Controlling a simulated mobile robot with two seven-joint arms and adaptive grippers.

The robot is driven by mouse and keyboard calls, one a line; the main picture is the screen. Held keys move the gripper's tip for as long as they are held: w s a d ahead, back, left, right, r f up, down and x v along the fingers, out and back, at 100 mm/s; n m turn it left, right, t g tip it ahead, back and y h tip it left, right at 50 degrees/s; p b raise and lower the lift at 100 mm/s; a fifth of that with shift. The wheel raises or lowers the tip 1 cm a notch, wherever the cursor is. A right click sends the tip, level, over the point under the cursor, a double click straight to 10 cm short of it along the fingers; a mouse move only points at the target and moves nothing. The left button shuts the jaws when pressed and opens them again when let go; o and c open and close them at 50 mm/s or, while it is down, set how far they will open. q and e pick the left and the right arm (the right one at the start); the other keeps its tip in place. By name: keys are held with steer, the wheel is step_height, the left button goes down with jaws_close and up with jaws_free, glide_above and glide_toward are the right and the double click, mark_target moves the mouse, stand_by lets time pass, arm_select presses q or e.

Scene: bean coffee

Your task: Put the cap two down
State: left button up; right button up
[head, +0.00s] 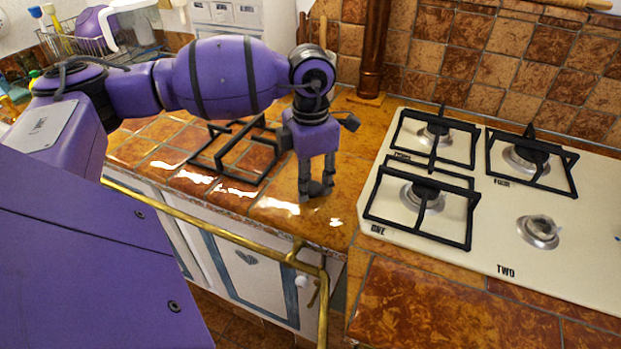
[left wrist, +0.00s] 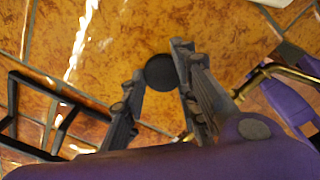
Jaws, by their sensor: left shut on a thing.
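My left gripper (head: 316,190) points down over the tiled counter, left of the stove. It is shut on a round black cap, cap two (left wrist: 161,73), which shows between the fingertips in the left wrist view. In the head view the cap is a small dark shape mostly hidden by the fingers. It is at or just above the tiles; I cannot tell whether it touches them. On the stove, burner two (head: 540,231) is bare silver metal, with no black cap or grate on it. My right gripper is not in view.
A loose black grate (head: 196,160) lies on the counter left of the gripper. The cream stove (head: 455,255) has black grates over its other burners. A brass rail (head: 215,226) runs along the counter's front edge. Tiles between gripper and stove are clear.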

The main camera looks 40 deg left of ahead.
mark_target(310, 185)
arm_select(q)
steer(key=shift+f, duration=0.2)
steer(key=o, duration=1.2)
steer(key=shift+r, duration=0.1)
step_height(310, 185, up, 12)
steer(key=shift+r, duration=0.1)
